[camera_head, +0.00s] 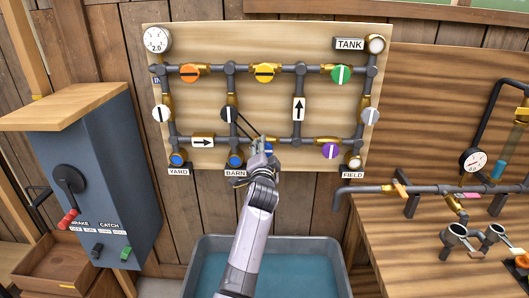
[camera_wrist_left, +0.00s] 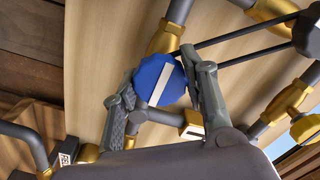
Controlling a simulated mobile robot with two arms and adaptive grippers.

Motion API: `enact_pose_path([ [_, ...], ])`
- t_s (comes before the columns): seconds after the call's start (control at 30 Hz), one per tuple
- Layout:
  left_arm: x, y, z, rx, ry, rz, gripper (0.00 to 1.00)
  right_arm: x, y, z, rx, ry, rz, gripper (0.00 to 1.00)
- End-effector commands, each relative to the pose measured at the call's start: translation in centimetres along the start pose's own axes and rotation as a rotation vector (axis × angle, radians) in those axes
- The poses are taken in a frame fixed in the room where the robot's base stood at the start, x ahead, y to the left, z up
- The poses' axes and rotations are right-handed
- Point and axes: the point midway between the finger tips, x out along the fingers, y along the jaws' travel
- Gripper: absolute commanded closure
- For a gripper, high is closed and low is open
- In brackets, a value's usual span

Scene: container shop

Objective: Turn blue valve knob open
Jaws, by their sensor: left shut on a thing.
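The blue valve knob (camera_wrist_left: 160,83) is a faceted disc with a white bar across its face. In the left wrist view the bar runs nearly upright, its top leaning right. The two fingers of my left gripper (camera_wrist_left: 155,84) are on either side of the knob, closed on it. In the head view my left gripper (camera_head: 262,146) is at the lower pipe of the board, just right of the BARN sign (camera_head: 235,173). Only a bit of blue shows there, as the gripper covers most of the knob. My right gripper is in neither view.
The pipe board (camera_head: 200,45) carries orange (camera_head: 190,73), yellow (camera_head: 264,73), green (camera_head: 341,75) and purple (camera_head: 330,150) knobs. A blue-grey cabinet (camera_head: 110,150) stands left. A grey tub (camera_head: 325,245) sits below. A wooden bench (camera_head: 400,225) with pipes is at right.

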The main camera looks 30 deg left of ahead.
Motion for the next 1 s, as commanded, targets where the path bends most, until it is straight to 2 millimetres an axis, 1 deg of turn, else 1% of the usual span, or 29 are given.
enact_pose_path([
  [0.03, -0.02, 0.23, 0.17, -0.008, -0.004, 0.005, 0.88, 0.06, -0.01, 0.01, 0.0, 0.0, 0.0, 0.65],
  [0.47, -0.02, 0.25, 0.15, -0.016, -0.004, 0.005, 0.88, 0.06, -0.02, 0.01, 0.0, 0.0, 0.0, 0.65],
  [0.5, -0.02, 0.25, 0.15, -0.016, -0.003, 0.005, 0.57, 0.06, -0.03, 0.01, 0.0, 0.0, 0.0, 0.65],
  [0.77, -0.01, 0.13, 0.08, -0.014, -0.002, 0.003, 0.4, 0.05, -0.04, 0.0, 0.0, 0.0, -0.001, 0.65],
  [1.0, 0.0, 0.06, 0.04, -0.013, -0.001, 0.001, 0.39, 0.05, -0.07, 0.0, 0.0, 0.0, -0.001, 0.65],
])
